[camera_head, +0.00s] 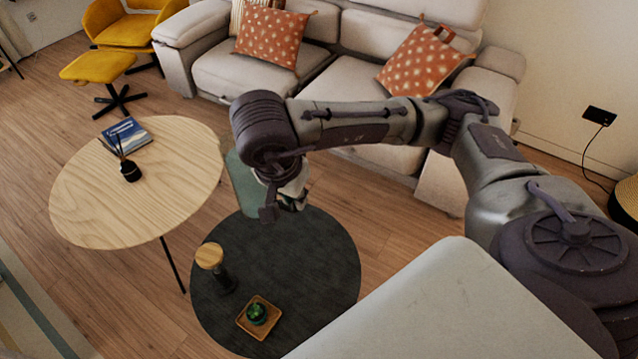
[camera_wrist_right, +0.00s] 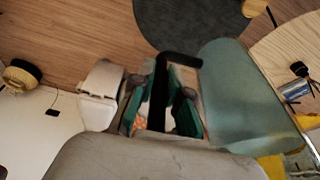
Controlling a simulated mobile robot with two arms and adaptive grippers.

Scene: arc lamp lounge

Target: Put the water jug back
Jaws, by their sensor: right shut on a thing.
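The water jug (camera_head: 243,182) is a green, see-through vessel, partly hidden behind my right gripper (camera_head: 287,200) in the head view. In the right wrist view the jug (camera_wrist_right: 243,100) is on the right, and its black handle (camera_wrist_right: 180,61) runs down between the fingers. My right gripper (camera_wrist_right: 162,108) is shut on that handle. In the head view the jug shows between the wooden table and the dark round table, at the dark table's far edge. Whether it touches anything below is hidden. My left gripper is in neither view.
The dark round table (camera_head: 318,262) carries a wood-topped jar (camera_head: 211,262) and a small tray (camera_head: 243,321) with a green plant; its right part is clear. The pale wooden table (camera_head: 92,208) holds a book (camera_head: 127,134) and a reed diffuser (camera_head: 130,170). A sofa (camera_head: 255,78) stands behind.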

